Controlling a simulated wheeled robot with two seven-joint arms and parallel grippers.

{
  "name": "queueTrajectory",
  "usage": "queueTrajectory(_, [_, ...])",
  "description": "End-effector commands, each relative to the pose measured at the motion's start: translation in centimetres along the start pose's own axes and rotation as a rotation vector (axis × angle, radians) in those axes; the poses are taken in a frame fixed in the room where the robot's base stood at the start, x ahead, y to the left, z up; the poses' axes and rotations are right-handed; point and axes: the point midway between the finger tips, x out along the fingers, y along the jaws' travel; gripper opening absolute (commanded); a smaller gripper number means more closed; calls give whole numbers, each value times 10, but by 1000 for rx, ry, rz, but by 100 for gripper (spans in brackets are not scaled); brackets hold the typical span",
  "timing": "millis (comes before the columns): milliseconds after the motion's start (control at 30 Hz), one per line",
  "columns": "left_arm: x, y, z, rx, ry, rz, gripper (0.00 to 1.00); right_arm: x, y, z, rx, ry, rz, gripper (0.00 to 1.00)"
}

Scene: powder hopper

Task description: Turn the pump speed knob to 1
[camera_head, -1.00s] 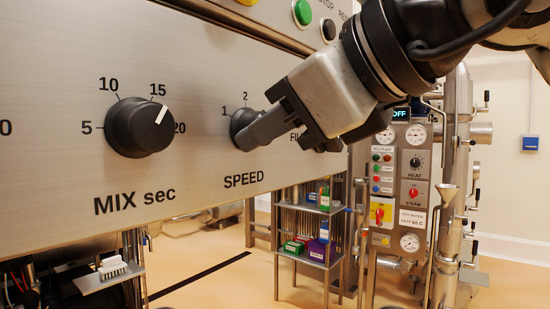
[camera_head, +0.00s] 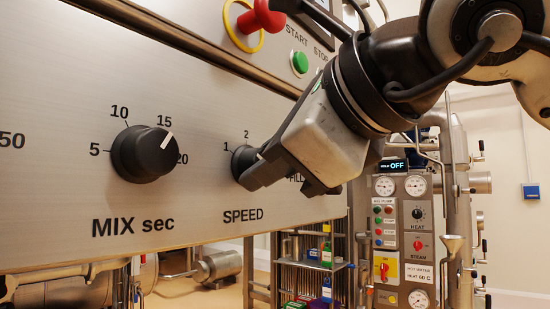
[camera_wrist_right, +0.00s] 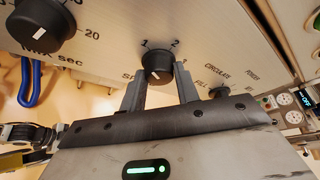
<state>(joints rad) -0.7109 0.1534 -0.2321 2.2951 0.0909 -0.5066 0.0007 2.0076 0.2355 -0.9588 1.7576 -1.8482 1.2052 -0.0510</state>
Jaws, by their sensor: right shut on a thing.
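The pump speed knob (camera_head: 243,160) is black and round, above the word SPEED on the steel panel, with 1 and 2 marked around it. My right gripper (camera_head: 252,178) is shut on this knob, and its near finger covers the knob's lower right side. In the right wrist view the knob (camera_wrist_right: 157,66) sits between the two fingers of the right gripper (camera_wrist_right: 159,78), one on each side. A white mark shows on the knob's face there, on the side away from the numbers.
A larger MIX sec knob (camera_head: 143,153) stands to the left on the same panel. A selector knob (camera_wrist_right: 218,92) by FILL and CIRCULATE is close beside my right gripper. A red stop button (camera_head: 262,18) and a green button (camera_head: 300,62) are above.

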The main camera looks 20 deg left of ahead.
Motion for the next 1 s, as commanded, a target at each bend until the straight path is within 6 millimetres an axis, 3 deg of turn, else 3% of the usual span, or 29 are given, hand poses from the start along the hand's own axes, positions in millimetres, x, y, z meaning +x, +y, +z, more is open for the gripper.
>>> queueTrajectory(100, [0, 0, -1, 1, 4, 0, 36, 0, 0, 1, -5, -1, 0, 8])
queueTrajectory(133, [0, 0, -1, 0, 4, 0, 36, 0, 0, 1, -5, -1, 0, 34])
queueTrajectory(200, [0, 0, -1, 0, 5, 0, 36, 0, 0, 1, -4, -1, 0, 53])
queueTrajectory(500, [0, -1, -1, -1, 5, -3, 36, -1, 0, 0, -1, -1, 0, 53])
queueTrajectory(633, [0, -2, 1, -2, 3, -4, 36, -11, -1, 0, -1, -3, -2, 53])
queueTrajectory(767, [1, -2, 4, -5, -2, -3, 36, -35, -1, 0, -2, -3, -5, 53])
queueTrajectory(1000, [5, -1, 10, -12, -15, 2, 36, -94, -1, 0, -2, -2, -6, 53])
